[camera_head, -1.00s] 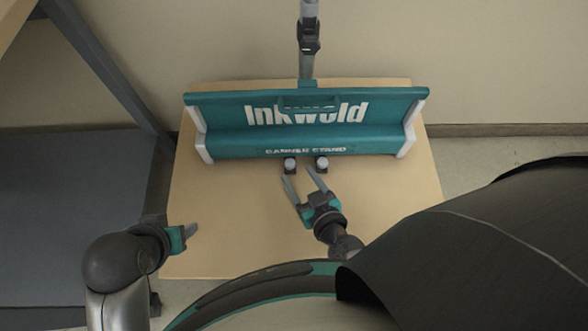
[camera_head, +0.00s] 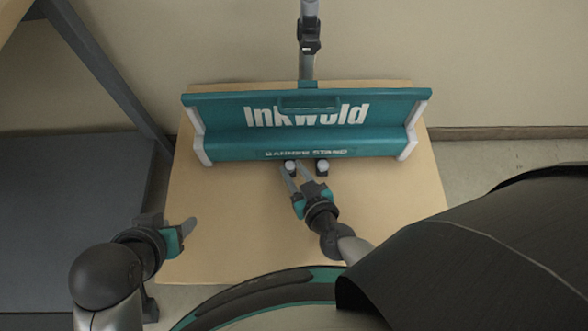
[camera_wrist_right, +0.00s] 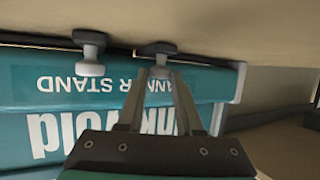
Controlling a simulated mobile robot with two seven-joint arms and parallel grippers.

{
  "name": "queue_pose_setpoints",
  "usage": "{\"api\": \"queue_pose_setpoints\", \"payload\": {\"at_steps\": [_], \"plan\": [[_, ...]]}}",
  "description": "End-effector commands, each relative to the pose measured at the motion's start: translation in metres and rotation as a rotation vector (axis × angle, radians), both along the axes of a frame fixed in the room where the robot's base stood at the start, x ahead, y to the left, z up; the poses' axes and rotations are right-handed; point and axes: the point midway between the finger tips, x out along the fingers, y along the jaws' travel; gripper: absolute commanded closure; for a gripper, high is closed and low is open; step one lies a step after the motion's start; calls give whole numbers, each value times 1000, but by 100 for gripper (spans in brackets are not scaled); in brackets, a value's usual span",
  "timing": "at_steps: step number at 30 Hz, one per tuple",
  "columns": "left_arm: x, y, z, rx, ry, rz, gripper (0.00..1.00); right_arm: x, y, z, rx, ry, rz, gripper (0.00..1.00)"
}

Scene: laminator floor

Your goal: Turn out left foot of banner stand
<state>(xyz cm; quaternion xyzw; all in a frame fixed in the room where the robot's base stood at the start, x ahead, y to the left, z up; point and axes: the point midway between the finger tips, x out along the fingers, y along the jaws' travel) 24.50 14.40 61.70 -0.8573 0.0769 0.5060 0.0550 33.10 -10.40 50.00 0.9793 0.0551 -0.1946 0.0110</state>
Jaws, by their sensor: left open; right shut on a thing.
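The teal banner stand (camera_head: 240,143) lies across the wooden board, its lettered face up. Two small feet with pale round caps and dark bases stick out at the middle of its near edge: the left foot (camera_head: 290,166) and the right foot (camera_head: 322,168). My right gripper (camera_head: 295,171) is shut on the left foot. In the right wrist view, where the lettering is upside down, the fingers (camera_wrist_right: 161,72) pinch the left foot (camera_wrist_right: 158,49), and the right foot (camera_wrist_right: 90,55) stands free. My left gripper (camera_head: 187,228) is open and empty over the board's near left edge, apart from the stand.
A grey pole (camera_head: 307,65) rises behind the stand by the wall. The wooden board (camera_head: 235,220) is bare in front of the stand. A dark grey platform with a slanting post (camera_head: 110,80) is at the left. A large black curved cover (camera_head: 480,250) fills the lower right.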

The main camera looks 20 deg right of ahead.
Motion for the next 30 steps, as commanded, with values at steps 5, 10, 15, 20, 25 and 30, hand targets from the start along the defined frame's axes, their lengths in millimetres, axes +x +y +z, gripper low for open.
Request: {"api": "queue_pose_setpoints", "payload": {"at_steps": [5, 10, 15, 20, 25, 30], "plan": [[0, 0, 0, 0, 0, 0, 50, 0, 0, 0, 0, 0, 0, 94], [0, 0, 0, 0, 1, 0, 50, 0, 0, 0, 0, 0, 0, 100], [0, 0, 0, 0, 1, 0, 50, 0, 0, 0, -1, 1, 0, 100], [0, 0, 0, 0, 1, 0, 50, 0, 0, 0, -1, 1, 0, 100], [0, 0, 0, 0, 1, 0, 50, 0, 0, 0, -1, 1, 0, 100], [0, 0, 0, 0, 1, 0, 50, 0, 0, 0, -1, 1, 0, 100]]}}
